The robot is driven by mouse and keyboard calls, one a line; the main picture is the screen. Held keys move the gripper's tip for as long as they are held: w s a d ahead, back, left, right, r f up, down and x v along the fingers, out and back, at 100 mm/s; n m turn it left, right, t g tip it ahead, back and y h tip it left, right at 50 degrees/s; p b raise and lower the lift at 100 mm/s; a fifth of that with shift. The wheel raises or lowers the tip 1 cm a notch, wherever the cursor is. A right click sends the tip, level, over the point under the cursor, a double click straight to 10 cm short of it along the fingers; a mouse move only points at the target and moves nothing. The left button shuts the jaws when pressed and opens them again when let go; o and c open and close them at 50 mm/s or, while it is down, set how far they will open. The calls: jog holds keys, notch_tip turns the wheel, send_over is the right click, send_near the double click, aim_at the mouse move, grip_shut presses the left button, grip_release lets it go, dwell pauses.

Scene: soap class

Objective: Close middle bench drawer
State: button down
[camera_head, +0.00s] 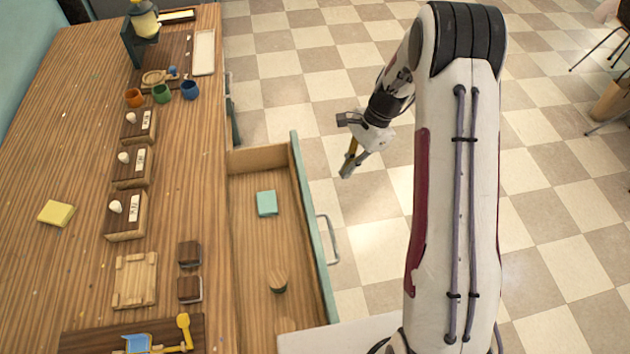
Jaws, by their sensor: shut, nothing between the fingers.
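The bench (190,230) fills the left side of the head view. One bench drawer (245,240) is pulled well out to the right. Its teal front panel (311,235) carries a metal handle (329,240) on the outer side. Inside lie a teal block (266,203) and a round wooden piece (278,281). My gripper (347,172) is shut and empty. In the picture it is to the right of the drawer's far corner, apart from the handle and above it in the view. Another teal front with a handle (229,90) shows farther back and looks closed or nearly so.
On the benchtop are small wooden boxes (130,167), several cups (161,94), a yellow block (56,213), a wooden tray (136,280) and dark blocks (190,254). The checkered floor (345,220) right of the drawer is free. A chair (605,50) stands far right.

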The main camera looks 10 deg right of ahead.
jog(key=w+m, duration=0.1)
jog(key=w+r+m, duration=0.1)
jog(key=w+m, duration=0.1)
jog(key=shift+w+a+r+t, duration=0.1)
jog(key=shift+a+r+t, duration=0.05)
jog(key=shift+t, duration=0.25)
jog(key=a+f, duration=0.7)
jog(key=f, duration=0.2)
jog(key=shift+a+f, duration=0.15)
jog(key=shift+a, duration=0.2)
dwell(0.5)
dwell(0.3)
